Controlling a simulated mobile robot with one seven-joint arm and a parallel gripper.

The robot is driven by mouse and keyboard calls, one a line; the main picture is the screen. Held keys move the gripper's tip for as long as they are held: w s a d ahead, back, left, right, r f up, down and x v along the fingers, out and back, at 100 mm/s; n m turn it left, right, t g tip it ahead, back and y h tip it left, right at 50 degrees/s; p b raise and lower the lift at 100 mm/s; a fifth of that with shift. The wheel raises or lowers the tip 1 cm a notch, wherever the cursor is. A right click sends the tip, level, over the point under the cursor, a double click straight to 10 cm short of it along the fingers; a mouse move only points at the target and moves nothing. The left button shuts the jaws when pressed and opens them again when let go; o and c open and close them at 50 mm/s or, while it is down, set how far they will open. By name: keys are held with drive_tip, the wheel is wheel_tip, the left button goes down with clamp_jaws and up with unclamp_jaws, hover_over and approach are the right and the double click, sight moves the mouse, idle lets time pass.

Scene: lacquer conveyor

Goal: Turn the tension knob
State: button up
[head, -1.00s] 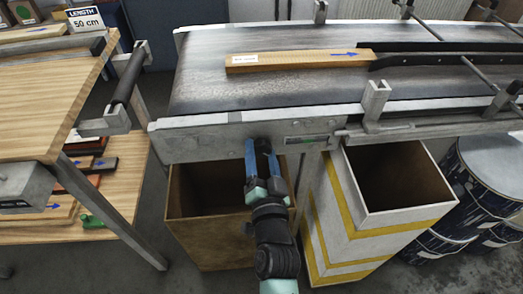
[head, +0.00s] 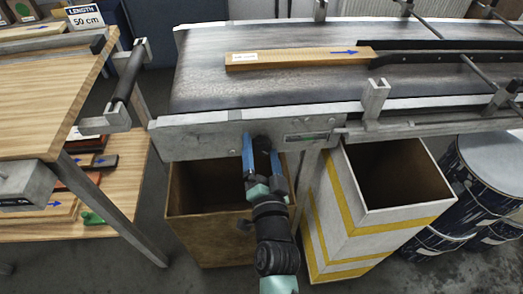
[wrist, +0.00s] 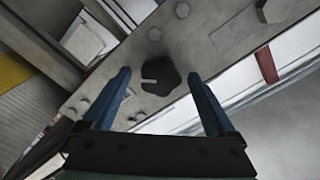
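The tension knob (wrist: 161,83) is black and lobed, with a short white mark on its left side, in the wrist view. It sits on the grey metal side plate (wrist: 213,60). My gripper (wrist: 163,76) is open, its two blue fingers either side of the knob, with a gap showing on both sides. In the head view my gripper (head: 255,140) is up against the conveyor's side plate (head: 195,142), and I cannot clearly make out the knob there.
A wooden plank (head: 290,58) with a blue arrow lies on the conveyor belt (head: 210,90). Below stand an open brown bin (head: 208,238) and a white bin with yellow stripes (head: 365,233). A wooden table (head: 50,95) is at left; blue drums (head: 490,185) are at right.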

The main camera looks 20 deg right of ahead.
drive_tip(key=b+v, duration=0.1)
drive_tip(key=v, duration=1.2)
idle(0.5)
drive_tip(key=w+a+r+n+t+y, duration=0.1)
drive_tip(key=w+a+r+n+t, duration=0.15)
drive_tip(key=r, duration=0.75)
drive_tip(key=w+a+r+n+t+y, duration=0.2)
drive_tip(key=w+a+r+n, duration=0.1)
drive_tip(key=r, duration=0.7)
drive_tip(key=w+a+r+n+t+y, duration=0.1)
drive_tip(key=w+a+r+n+t, duration=0.15)
drive_tip(key=r, duration=0.75)
drive_tip(key=s+a+r+n+t+y+p, duration=0.15)
drive_tip(key=s+r, duration=0.25)
drive_tip(key=r, duration=0.7)
drive_tip(key=s+a+r+n+t+h, duration=0.1)
drive_tip(key=s+a+r+n+t, duration=0.2)
drive_tip(key=r, duration=0.8)
wheel_tip(320, 180, up, 18)
drive_tip(key=g+p, duration=0.1)
drive_tip(key=p, duration=1.6)
drive_tip(key=shift+s+f+p, duration=0.15)
drive_tip(key=shift+f+p, duration=0.05)
drive_tip(key=shift+p, duration=0.1)
